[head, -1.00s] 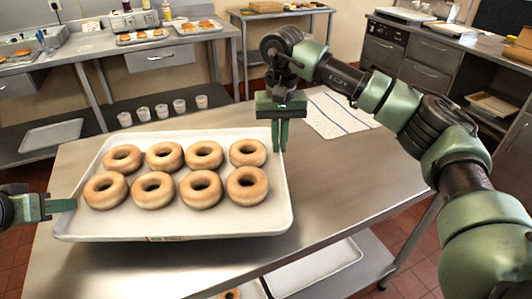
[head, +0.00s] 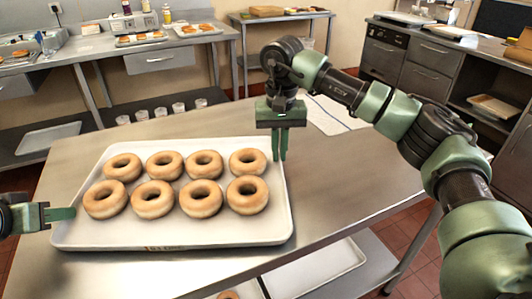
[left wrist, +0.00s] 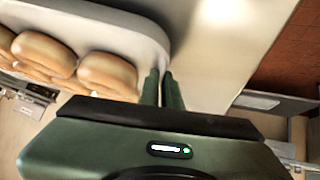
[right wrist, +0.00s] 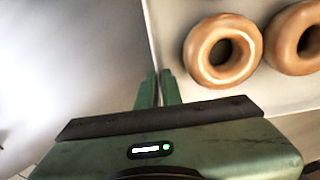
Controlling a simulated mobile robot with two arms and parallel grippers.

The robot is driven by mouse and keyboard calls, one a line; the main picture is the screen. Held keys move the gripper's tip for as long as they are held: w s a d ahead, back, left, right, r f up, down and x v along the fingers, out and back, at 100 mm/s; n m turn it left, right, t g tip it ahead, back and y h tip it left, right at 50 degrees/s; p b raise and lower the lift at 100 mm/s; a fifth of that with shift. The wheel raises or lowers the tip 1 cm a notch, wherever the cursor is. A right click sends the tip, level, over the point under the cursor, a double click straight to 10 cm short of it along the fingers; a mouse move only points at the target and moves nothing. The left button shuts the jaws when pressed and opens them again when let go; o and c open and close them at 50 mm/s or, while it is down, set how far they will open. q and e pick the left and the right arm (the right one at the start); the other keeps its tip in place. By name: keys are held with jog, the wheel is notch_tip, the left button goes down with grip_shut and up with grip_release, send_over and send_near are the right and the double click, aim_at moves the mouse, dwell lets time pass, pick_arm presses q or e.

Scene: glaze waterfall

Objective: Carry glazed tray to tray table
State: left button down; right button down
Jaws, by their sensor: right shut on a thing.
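The glazed tray (head: 272,231) is a white rimmed tray with two rows of glazed donuts (head: 153,198), over the steel table at the left of the head view. My left gripper (head: 68,213) is at its left rim, fingers nearly together around the edge; the left wrist view shows the tray's rounded corner (left wrist: 152,32) at the fingertips. My right gripper (head: 280,155) points down, shut on the right rim; the right wrist view shows the rim (right wrist: 157,45) at its fingertips. I cannot tell whether the tray touches the table.
The steel table (head: 350,185) is bare to the right of the tray. A striped cloth (head: 333,115) lies behind my right gripper. Trays (head: 318,268) sit on the shelf below. Counters with small trays (head: 140,39) and a side table (head: 282,15) stand at the back.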

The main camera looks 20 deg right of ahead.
pick_arm(q)
jog(key=c, duration=1.6)
grip_release()
jog(key=shift+f, duration=0.1)
pick_arm(e)
jog(key=c, duration=1.6)
grip_release()
jog(key=shift+d+f, duration=0.1)
pick_arm(q)
jog(key=shift+s+a+r, duration=0.25)
jog(key=shift+s+r, duration=0.05)
jog(key=shift+r, duration=0.1)
jog(key=v, duration=1.1)
pick_arm(e)
notch_tip(320, 180, up, 12)
jog(key=shift+r, duration=0.1)
